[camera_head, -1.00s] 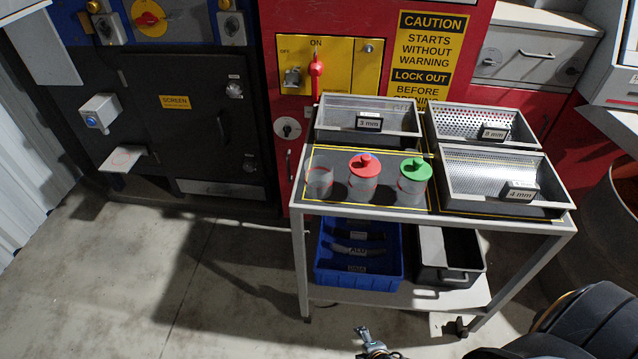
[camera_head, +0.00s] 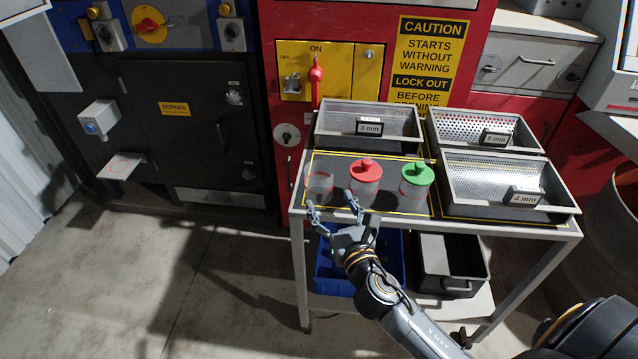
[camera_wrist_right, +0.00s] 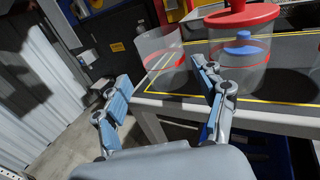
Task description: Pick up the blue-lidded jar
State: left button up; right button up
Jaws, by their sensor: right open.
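In the head view, a clear open jar (camera_head: 319,184), a red-lidded jar (camera_head: 365,186) and a green-lidded jar (camera_head: 415,187) stand in a row on the cart's dark mat. No jar with a blue lid shows in the head view. In the wrist view, a blue knobbed shape (camera_wrist_right: 240,47) shows through the red-lidded jar (camera_wrist_right: 262,72); I cannot tell whether it is inside or behind. My right gripper (camera_head: 333,206) is open and empty at the cart's front edge, its fingers toward the open jar, which also shows in the wrist view (camera_wrist_right: 163,60). My left gripper is out of view.
Sieve trays marked 3 mm (camera_head: 335,138), 8 mm (camera_head: 520,151) and 4 mm (camera_head: 470,205) stand behind and right of the jars. The cart's front rail (camera_head: 480,222) lies below them. A blue bin (camera_head: 326,270) and a grey bin (camera_head: 450,285) sit on the lower shelf.

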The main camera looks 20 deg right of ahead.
aim_at(323, 188)
jog(key=w, duration=0.5)
jog(key=w+d, duration=0.1)
jog(key=w, duration=0.2)
jog(key=shift+w+f, duration=0.2)
jog(key=shift+w, duration=0.15)
jog(key=c, duration=0.9)
